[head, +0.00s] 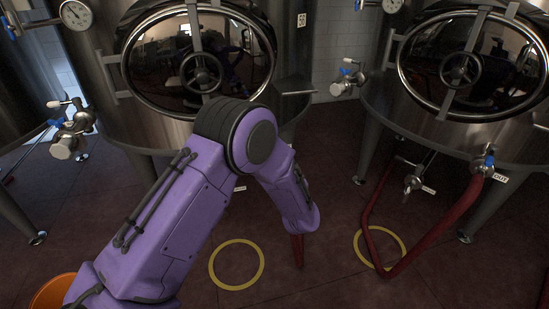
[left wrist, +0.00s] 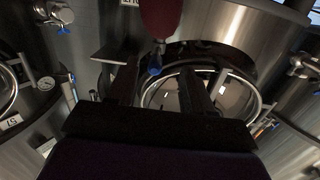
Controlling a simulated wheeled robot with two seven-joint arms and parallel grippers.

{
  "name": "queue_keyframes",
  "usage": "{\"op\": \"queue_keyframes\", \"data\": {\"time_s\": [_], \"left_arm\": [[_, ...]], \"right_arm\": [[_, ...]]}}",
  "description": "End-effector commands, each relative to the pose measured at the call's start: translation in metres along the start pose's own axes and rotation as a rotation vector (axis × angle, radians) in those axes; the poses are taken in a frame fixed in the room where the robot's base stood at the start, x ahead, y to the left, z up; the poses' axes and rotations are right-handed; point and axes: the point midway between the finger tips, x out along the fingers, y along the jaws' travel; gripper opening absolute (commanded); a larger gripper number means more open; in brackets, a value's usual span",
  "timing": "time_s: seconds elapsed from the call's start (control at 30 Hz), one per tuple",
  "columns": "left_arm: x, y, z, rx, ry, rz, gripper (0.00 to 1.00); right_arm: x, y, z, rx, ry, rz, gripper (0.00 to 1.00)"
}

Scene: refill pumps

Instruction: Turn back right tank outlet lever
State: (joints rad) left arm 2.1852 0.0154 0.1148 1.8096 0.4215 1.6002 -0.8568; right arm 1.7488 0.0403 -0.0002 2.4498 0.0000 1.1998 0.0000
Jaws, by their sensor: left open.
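In the head view, the right tank (head: 400,112) has a blue outlet lever (head: 489,160) beside an "OUT" label (head: 502,178); a red hose (head: 430,238) runs down from that outlet. My left arm reaches toward the middle tank (head: 115,112), and its forearm hides the gripper there. In the left wrist view, which is upside down, my left gripper (left wrist: 158,82) is open with two dark fingers apart. A blue lever (left wrist: 155,62) below a red hose end (left wrist: 160,20) shows beyond the fingers, close to the gap; I see no grip on it. My right gripper is not in view.
Yellow floor rings lie below the middle tank (head: 237,264) and the right tank (head: 397,236). An orange bucket (head: 52,292) stands at lower left. A side valve (head: 70,140) and a small shelf (head: 295,86) stick out from the middle tank.

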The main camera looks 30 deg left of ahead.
Motion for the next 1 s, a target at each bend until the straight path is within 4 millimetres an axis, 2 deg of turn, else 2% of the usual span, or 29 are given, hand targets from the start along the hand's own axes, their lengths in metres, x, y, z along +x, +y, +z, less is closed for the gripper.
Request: {"op": "queue_keyframes", "data": {"time_s": [0.03,0.13,0.27,0.5,0.6,0.73,0.97,1.0], "left_arm": [[0.007,0.006,-0.012,-0.020,0.040,-0.032,0.51],[0.018,0.009,-0.032,-0.029,0.067,-0.065,0.51],[0.041,0.007,-0.036,-0.027,0.068,-0.066,0.51],[0.093,0.006,-0.038,-0.026,0.066,-0.061,0.51],[0.106,0.006,-0.038,-0.025,0.065,-0.058,0.51],[0.114,0.006,-0.039,-0.023,0.065,-0.057,0.51],[0.115,0.006,-0.040,-0.022,0.065,-0.056,0.51],[0.115,0.006,-0.040,-0.022,0.065,-0.056,0.38]], "right_arm": [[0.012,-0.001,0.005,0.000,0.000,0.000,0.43],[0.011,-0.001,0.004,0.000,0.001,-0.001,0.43],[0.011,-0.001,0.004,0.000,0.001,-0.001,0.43],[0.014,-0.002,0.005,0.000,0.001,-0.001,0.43],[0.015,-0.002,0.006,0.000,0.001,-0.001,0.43],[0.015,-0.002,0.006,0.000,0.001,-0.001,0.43],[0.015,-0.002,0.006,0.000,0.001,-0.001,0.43],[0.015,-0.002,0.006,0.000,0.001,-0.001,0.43]]}}
